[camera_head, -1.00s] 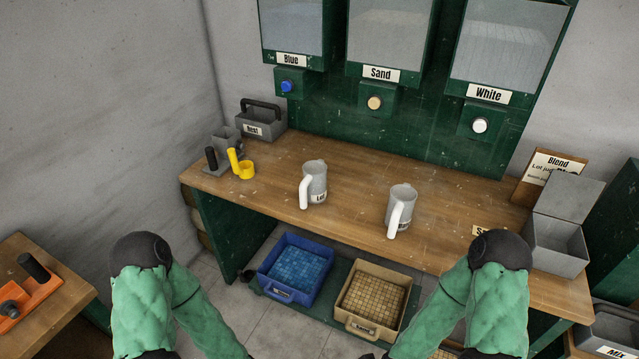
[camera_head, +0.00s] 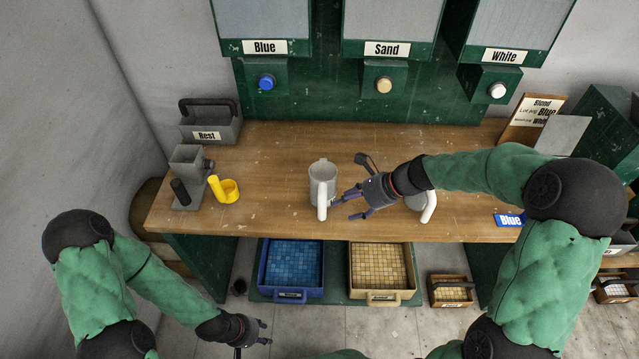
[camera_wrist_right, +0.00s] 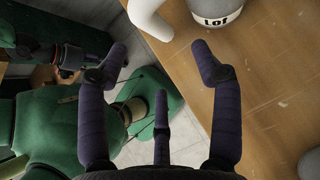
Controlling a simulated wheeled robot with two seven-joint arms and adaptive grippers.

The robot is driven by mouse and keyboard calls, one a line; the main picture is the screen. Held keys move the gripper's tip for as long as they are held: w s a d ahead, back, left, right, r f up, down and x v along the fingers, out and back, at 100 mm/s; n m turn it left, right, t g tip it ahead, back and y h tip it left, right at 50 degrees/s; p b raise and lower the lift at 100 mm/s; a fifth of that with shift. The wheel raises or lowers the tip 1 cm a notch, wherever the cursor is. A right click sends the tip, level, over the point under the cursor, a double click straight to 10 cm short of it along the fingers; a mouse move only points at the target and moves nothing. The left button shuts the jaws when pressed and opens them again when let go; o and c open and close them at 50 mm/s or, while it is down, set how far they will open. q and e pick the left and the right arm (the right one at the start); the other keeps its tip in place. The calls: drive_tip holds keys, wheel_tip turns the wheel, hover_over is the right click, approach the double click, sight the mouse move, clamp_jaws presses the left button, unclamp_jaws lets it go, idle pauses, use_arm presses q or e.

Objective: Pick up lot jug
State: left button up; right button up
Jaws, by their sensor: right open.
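The lot jug (camera_head: 318,175) is a grey jug with a white handle, upright on the wooden bench; its handle points to the front. In the right wrist view its "Lot" label and the body (camera_wrist_right: 217,10) show at the top edge, partly cut off. My right gripper (camera_head: 350,187) is open and empty, just right of the jug and apart from it. It also shows in the right wrist view (camera_wrist_right: 162,65) with its fingers spread. My left gripper (camera_head: 262,334) is low in front of the bench, open and empty.
A second jug (camera_head: 428,204) stands behind my right gripper, mostly hidden. A yellow cup (camera_head: 228,192), grey holder (camera_head: 190,160) and Rest caddy (camera_head: 208,130) stand left. Blue (camera_head: 290,294) and sand (camera_head: 384,298) trays sit below.

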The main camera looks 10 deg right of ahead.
sight(322, 214)
drive_tip(key=b+x, duration=0.2)
drive_tip(key=x, duration=0.3)
drive_tip(key=shift+w+a, duration=0.1)
drive_tip(key=shift+a, duration=0.05)
drive_tip(key=shift+s+b+x, duration=0.2)
drive_tip(key=shift+b+x, duration=1.35)
drive_tip(key=shift+x, duration=1.05)
drive_tip(key=shift+a+r, duration=0.1)
clamp_jaws()
